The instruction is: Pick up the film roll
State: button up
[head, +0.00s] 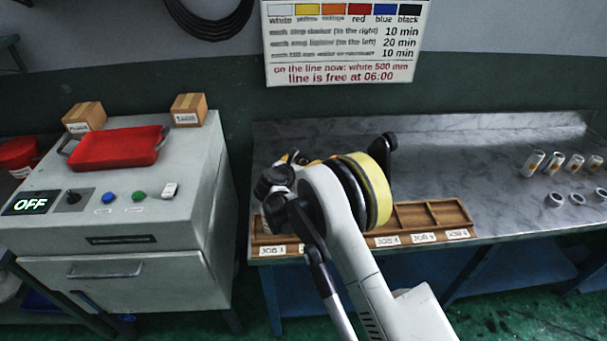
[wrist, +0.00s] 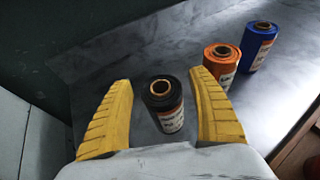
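In the wrist view, a black film roll (wrist: 164,104) with a brown core and a white label stands upright on the grey worktop. My gripper (wrist: 164,98) is open, with one yellow finger on each side of the black roll and visible gaps between. An orange film roll (wrist: 219,65) and a blue film roll (wrist: 258,47) stand upright in a line beyond it to the right. In the head view, my arm hides the rolls and most of my gripper.
A wooden tray (head: 431,203) with job labels lies along the front of the worktop (head: 470,165). Several white rolls (head: 555,163) and rings stand at the right. A grey machine (head: 180,218) reading OFF, with a red tray (head: 118,146) on top, stands left.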

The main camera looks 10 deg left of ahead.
jog(key=c, duration=1.2)
